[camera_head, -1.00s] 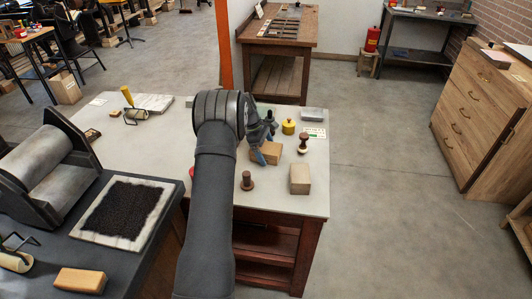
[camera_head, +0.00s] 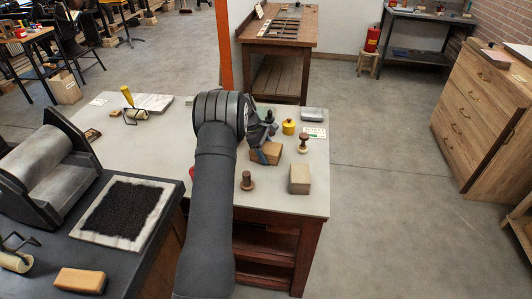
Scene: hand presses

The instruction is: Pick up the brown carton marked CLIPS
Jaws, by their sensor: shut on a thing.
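A brown carton (camera_head: 271,154) is on the far table, right of my forearm. My gripper (camera_head: 264,152) is at the carton, with its fingers shut on it. Part of the carton is hidden behind the gripper. A second, paler brown box (camera_head: 299,179) stands nearer the table's front right corner. No marking is readable on either box, so I cannot tell from print which is CLIPS. I cannot tell whether the held carton is clear of the tabletop.
Dark wooden stamps (camera_head: 304,144) and (camera_head: 247,181) stand close to the held carton. A yellow weight-like item (camera_head: 289,127), a grey block (camera_head: 312,114) and a white card (camera_head: 314,133) lie behind it. The tabletop's left part (camera_head: 150,150) is mostly clear.

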